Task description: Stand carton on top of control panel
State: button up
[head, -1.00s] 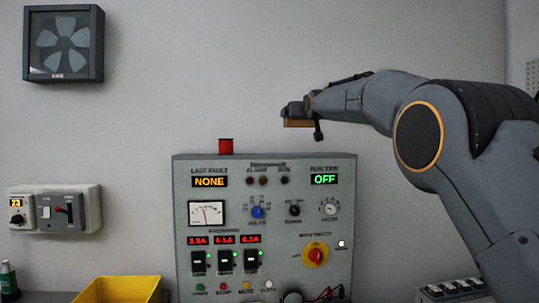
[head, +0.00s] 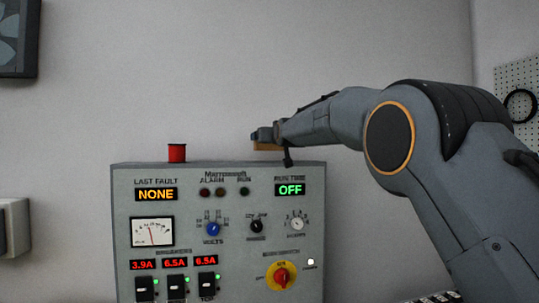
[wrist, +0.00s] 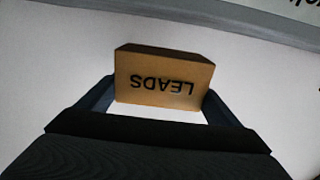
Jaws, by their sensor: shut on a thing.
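The carton (wrist: 160,82) is a small brown box marked "LEADS", which reads upside down in the wrist view. My gripper (wrist: 155,90) is shut on it, one finger at each side. In the head view the carton (head: 268,147) shows as a brown strip under my gripper (head: 266,138), mostly hidden by it. The control panel (head: 235,235) is a grey box with displays, knobs and switches. The carton appears just above the panel's top edge, right of its middle. I cannot tell the exact gap or depth between them.
A red cylinder (head: 177,153) stands on the panel's top at the left. A dark-framed fan (head: 18,38) is on the wall at upper left. A pegboard (head: 517,95) is at the right. The panel top between the red cylinder and the carton looks clear.

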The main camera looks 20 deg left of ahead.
aim_at(273, 148)
jog(key=shift+f+b, duration=1)
jog(key=shift+f, duration=0.8)
jog(key=shift+f, duration=0.15)
jog(key=o, duration=1.1)
jog(key=b+v, duration=0.5)
jog(key=v, duration=0.7)
jog(key=shift+s, duration=0.15)
